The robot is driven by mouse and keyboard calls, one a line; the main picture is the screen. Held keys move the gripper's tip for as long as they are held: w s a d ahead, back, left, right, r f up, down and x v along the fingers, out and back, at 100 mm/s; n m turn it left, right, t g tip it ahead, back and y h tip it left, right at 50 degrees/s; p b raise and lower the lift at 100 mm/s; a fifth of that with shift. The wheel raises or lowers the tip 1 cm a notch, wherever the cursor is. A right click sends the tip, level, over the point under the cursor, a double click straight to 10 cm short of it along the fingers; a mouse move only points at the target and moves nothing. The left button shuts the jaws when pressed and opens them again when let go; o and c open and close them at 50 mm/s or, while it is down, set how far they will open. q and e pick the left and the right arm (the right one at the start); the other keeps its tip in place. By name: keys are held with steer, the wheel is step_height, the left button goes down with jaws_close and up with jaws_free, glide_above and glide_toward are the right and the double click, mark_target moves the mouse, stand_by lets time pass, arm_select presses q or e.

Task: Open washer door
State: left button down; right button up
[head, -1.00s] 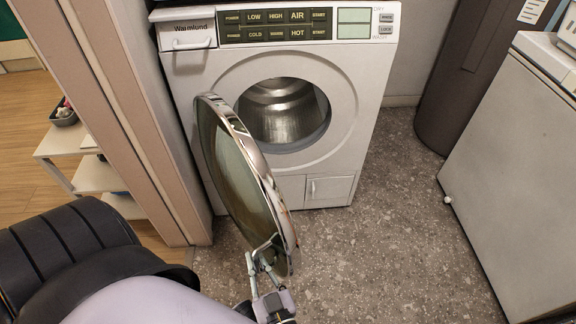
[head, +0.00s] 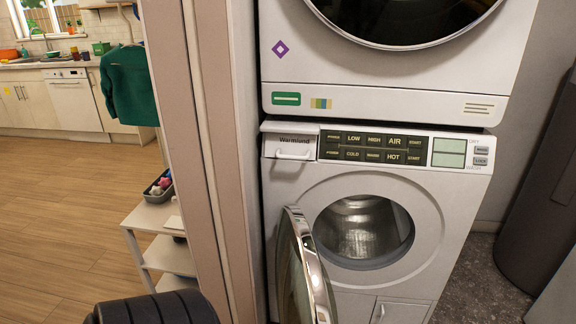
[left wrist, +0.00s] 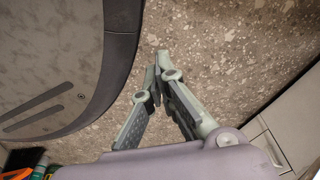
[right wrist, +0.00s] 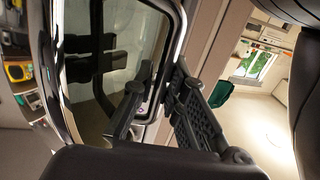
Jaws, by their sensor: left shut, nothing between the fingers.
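The lower washer (head: 400,215) is a white front-loader with its round drum opening (head: 364,232) uncovered and the metal drum showing. Its chrome-rimmed washer door (head: 307,268) stands swung far out to the left, seen nearly edge-on; its lower part is cut off. My left gripper (left wrist: 162,65) is shut and empty above the speckled floor, with nothing touching it. My right gripper (right wrist: 162,66) is open, its fingertips close to the chrome edge of a dark glass door (right wrist: 105,40); I cannot tell whether they touch. Neither gripper shows in the head view.
A second machine (head: 390,80) is stacked on the washer. A door frame (head: 190,150) stands close on the left, with a small white shelf (head: 150,215) beyond it. A dark bin (head: 540,190) is at the right. Speckled floor (head: 480,285) is clear between washer and bin.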

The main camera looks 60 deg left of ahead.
steer(key=o, duration=0.4)
steer(key=shift+f, duration=0.1)
steer(key=shift+c, duration=0.2)
steer(key=shift+s, duration=0.1)
steer(key=v, duration=1.2)
steer(key=shift+c, duration=0.5)
